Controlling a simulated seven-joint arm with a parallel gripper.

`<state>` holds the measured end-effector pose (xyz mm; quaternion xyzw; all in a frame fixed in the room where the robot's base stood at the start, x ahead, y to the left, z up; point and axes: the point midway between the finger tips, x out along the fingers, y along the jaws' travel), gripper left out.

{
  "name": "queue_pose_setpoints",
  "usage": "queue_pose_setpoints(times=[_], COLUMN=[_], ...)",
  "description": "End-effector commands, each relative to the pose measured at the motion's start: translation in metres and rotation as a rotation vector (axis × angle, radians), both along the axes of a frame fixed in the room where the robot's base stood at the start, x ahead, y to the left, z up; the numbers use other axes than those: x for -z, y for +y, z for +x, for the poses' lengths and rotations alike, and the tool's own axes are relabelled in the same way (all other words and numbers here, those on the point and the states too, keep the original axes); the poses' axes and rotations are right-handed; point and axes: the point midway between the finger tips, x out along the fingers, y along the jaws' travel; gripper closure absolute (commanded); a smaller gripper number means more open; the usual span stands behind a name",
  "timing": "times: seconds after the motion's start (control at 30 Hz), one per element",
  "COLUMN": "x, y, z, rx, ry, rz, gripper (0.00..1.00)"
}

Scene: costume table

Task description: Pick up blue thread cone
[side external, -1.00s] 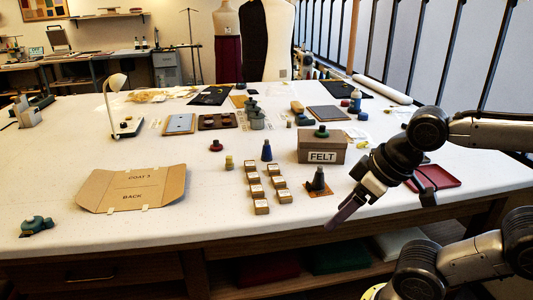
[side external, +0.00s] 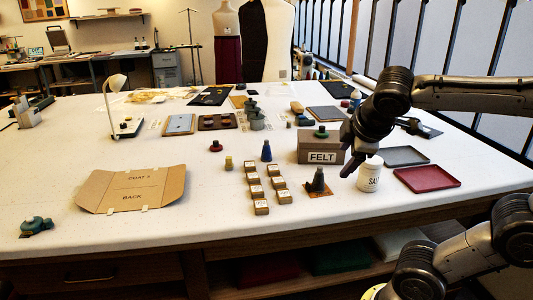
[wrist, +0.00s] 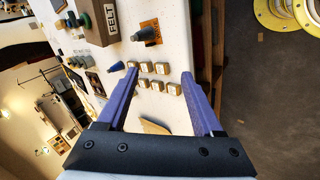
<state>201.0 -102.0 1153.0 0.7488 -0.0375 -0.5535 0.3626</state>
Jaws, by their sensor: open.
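The blue thread cone (side external: 266,151) stands upright on the white table, left of the felt box and behind the small labelled blocks. In the wrist view the blue cone (wrist: 116,67) shows just left of the left finger's tip, apart from it. My gripper (side external: 347,160) hangs above the table at the right, in front of the felt box, well to the right of the cone. In the wrist view my gripper (wrist: 160,76) has its two purple fingers spread wide with nothing held between them.
The felt box (side external: 321,147) and a dark cone (side external: 318,181) on an orange mat stand between my gripper and the blue cone. Several labelled blocks (side external: 278,183) sit in front. A yellow spool (side external: 229,163) is left of the cone. A white jar (side external: 370,174) and red tray (side external: 428,179) are at right.

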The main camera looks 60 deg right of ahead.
Motion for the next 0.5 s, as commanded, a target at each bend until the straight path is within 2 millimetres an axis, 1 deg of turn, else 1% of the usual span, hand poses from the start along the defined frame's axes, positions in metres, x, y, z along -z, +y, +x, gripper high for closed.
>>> queue_pose_setpoints(times=[0.03, 0.07, 0.1, 0.17, 0.2, 0.27, 0.3, 0.37, 0.4, 0.47, 0.5], x=[-0.012, -0.019, -0.029, -0.044, -0.052, -0.063, -0.069, -0.074, -0.076, -0.075, -0.071], y=[-0.019, -0.03, -0.044, -0.064, -0.077, -0.093, -0.103, -0.115, -0.122, -0.131, -0.136], z=[0.017, 0.027, 0.041, 0.064, 0.08, 0.107, 0.124, 0.153, 0.171, 0.2, 0.219], rx=[-0.03, -0.049, -0.072, -0.105, -0.128, -0.158, -0.178, -0.209, -0.229, -0.26, -0.28], ry=[0.066, 0.105, 0.157, 0.242, 0.301, 0.388, 0.444, 0.527, 0.581, 0.66, 0.711], rz=[-0.117, -0.187, -0.281, -0.419, -0.51, -0.637, -0.716, -0.83, -0.902, -1.001, -1.065], gripper=[0.32, 0.32, 0.32, 0.32, 0.32, 0.32, 0.32, 0.32, 0.32, 0.32, 0.32])
